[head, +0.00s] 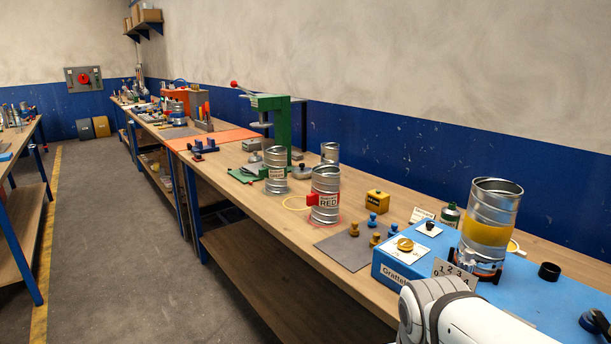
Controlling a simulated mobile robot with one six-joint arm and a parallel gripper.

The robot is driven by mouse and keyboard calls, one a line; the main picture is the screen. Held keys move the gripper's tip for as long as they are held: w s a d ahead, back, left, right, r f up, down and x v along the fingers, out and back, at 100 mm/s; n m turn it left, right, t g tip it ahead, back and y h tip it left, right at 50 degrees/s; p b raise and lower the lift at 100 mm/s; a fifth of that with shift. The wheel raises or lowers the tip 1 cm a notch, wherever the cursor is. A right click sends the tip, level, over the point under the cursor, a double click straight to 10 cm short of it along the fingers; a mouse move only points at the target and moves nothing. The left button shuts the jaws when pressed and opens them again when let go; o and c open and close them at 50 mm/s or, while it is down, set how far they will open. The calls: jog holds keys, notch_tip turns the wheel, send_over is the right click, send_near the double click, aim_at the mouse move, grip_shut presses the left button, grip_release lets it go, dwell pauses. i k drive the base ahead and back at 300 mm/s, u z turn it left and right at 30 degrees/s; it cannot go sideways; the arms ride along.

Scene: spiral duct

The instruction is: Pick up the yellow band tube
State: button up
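The yellow band tube (486,232) is a shiny ribbed metal cylinder with a broad yellow band around its middle. It stands upright on the blue top (536,290) of a bench unit at the right. Its foot is in or behind a dark holder with orange parts (477,268). A white link of my arm shows at the bottom right, in front of the blue unit. My gripper is not in view, so I cannot see its fingers or whether they hold anything.
Small yellow and blue knobs (374,220) sit near a grey mat (345,250). A black ring (549,271) lies right of the tube.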

aim_at(494, 204)
jog(key=z, duration=2.75)
jog(key=k, duration=1.4)
jog(key=u, duration=1.3)
jog(key=i, duration=0.7)
jog(key=u, duration=0.05)
